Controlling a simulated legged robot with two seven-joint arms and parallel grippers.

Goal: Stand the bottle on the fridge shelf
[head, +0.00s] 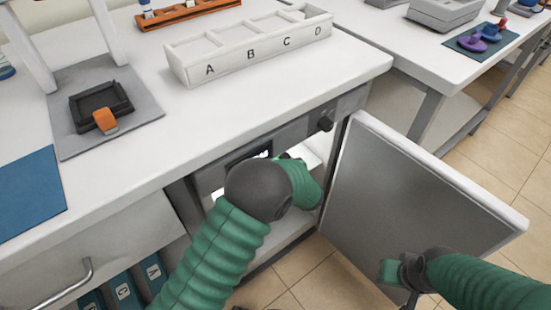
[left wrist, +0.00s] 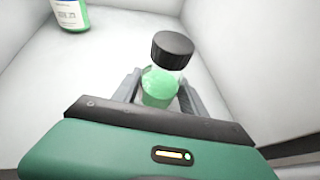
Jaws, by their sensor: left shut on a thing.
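The bottle (left wrist: 160,85) has a black cap and green contents, and shows in the left wrist view between the fingers of my left gripper (left wrist: 160,92). That gripper is shut on it, inside the white fridge compartment. The bottle looks roughly upright; whether its base touches the shelf (left wrist: 125,45) cannot be told. In the head view my left arm reaches into the open fridge (head: 312,155) under the counter and hides the bottle. My right gripper (head: 393,270) is in front of the open fridge door (head: 400,195); its fingers are too unclear to tell open or shut.
Another labelled bottle with green contents (left wrist: 70,14) stands at the back left inside the fridge. The shelf between the two bottles is clear. The open door bounds the right side in the head view. A white rack lettered A to D (head: 250,50) sits on the counter above.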

